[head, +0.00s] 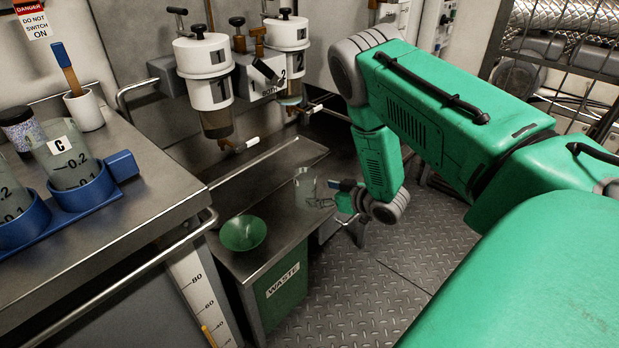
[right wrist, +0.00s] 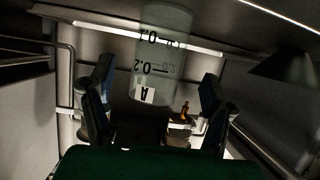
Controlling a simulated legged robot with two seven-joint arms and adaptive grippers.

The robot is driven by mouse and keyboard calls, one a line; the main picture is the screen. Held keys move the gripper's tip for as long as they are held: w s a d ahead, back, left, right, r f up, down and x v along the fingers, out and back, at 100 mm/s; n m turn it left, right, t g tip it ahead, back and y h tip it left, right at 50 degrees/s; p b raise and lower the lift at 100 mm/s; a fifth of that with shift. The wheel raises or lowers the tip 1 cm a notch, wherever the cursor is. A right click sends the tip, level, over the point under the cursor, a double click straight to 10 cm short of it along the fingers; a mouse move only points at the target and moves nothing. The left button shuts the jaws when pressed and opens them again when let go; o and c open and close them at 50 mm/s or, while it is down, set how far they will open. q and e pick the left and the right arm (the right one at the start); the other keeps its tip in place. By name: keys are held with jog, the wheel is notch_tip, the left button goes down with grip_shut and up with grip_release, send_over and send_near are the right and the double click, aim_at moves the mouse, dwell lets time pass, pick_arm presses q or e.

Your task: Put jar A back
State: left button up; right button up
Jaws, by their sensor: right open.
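Jar A (head: 304,183) is a clear jar standing on the steel counter below the two dispensers. In the right wrist view, jar A (right wrist: 160,60) appears upside down, with its label and volume marks showing. My right gripper (head: 330,194) is just right of the jar. In its wrist view, the open fingers (right wrist: 157,88) lie on either side of the jar's line, with gaps to both; whether the jar is fully between them is unclear. A blue holder (head: 128,166) on the left bench carries jar C (head: 67,160) and another jar (head: 10,200). My left gripper is not in view.
A green funnel (head: 243,233) sits in the counter above the green waste bin (head: 283,290). Dispensers 1 (head: 208,90) and 2 (head: 287,35) hang over the counter. A steel rail (head: 120,260) edges the left bench. Diamond-plate floor (head: 400,270) is clear on the right.

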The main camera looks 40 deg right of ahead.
jog(key=s+a+f+m+g+h+p, duration=0.1)
jog(key=s+a+f+g, duration=0.25)
jog(key=s+a, duration=0.45)
jog(key=s+a+f+g, duration=0.2)
jog(key=s+a+g, duration=0.2)
jog(key=s+a, duration=0.35)
jog(key=s+a+r+g, duration=0.1)
jog(key=s+a+g, duration=0.2)
jog(key=s, duration=0.4)
jog(key=s+a+g, duration=0.2)
jog(key=s+a, duration=0.2)
jog(key=s, duration=0.3)
notch_tip(320, 180, up, 9)
jog(key=p, duration=0.9)
jog(key=shift+d, duration=0.25)
jog(key=shift+r, duration=0.1)
